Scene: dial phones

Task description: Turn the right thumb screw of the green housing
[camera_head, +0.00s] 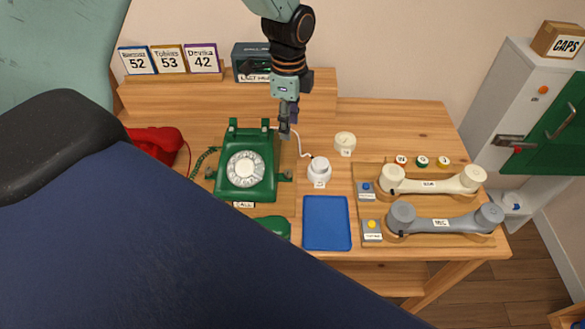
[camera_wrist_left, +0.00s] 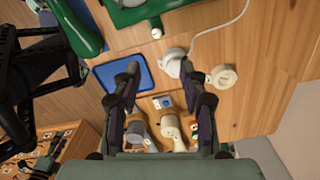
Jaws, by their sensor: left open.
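The green housing (camera_head: 245,165) is a dial phone with a white dial, standing on the wooden table in the head view. Its right thumb screw (camera_head: 286,175) is a small dark knob low on its right side. In the wrist view only an edge of the housing (camera_wrist_left: 128,12) shows at the top, with a small knob (camera_wrist_left: 156,33) by it. My left gripper (camera_head: 288,122) points down beyond the housing's right back corner, apart from the screw. In the wrist view its two fingers (camera_wrist_left: 158,72) are spread, with nothing between them. My right gripper is not visible.
A white round holder (camera_head: 319,172) with a cord, a cream cap (camera_head: 345,143) and a blue tray (camera_head: 326,223) lie right of the housing. A green handset (camera_head: 275,226) lies in front. Cream (camera_head: 432,184) and grey (camera_head: 443,221) handsets are further right. My body covers the lower left.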

